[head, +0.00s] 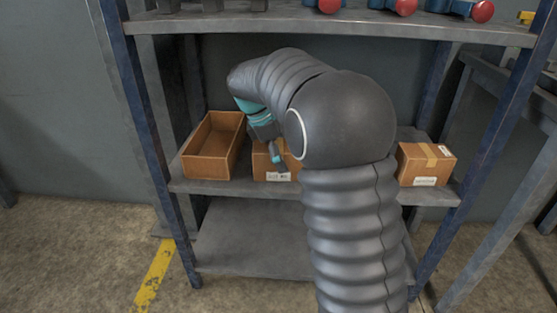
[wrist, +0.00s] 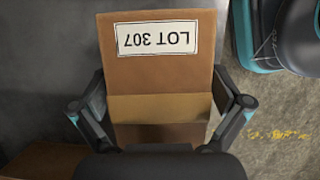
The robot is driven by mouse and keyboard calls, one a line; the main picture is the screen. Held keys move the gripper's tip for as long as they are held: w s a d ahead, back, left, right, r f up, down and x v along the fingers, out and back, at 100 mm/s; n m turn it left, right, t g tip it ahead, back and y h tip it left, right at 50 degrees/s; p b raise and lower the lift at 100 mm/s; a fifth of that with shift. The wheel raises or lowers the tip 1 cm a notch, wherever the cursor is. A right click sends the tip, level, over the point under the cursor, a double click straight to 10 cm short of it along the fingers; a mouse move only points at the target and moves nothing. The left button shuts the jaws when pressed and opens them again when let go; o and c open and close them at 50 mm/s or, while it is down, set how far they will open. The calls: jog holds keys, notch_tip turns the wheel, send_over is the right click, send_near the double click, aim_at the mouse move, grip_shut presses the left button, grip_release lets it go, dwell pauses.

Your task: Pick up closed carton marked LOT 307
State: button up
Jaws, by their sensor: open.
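The closed carton marked LOT 307 (wrist: 157,78) fills the middle of the wrist view, its label upside down there and a tan tape band across it. In the head view the carton (head: 262,163) stands on the middle shelf, partly hidden by my arm. My gripper (wrist: 162,125) is open, with one finger on each side of the carton. In the head view my gripper (head: 277,160) is at the carton, partly hidden by my arm. I cannot tell whether the fingers touch it.
An open empty wooden box (head: 190,168) stands left of the carton on the same shelf (head: 230,187). Another closed taped carton (head: 425,164) stands at the right end. The upper shelf (head: 330,27), with red and blue items, is above my arm. Blue posts (head: 150,120) flank the shelves.

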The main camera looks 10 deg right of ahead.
jog(key=shift+f, duration=0.25)
dwell(0.3)
jog(key=c, duration=1.3)
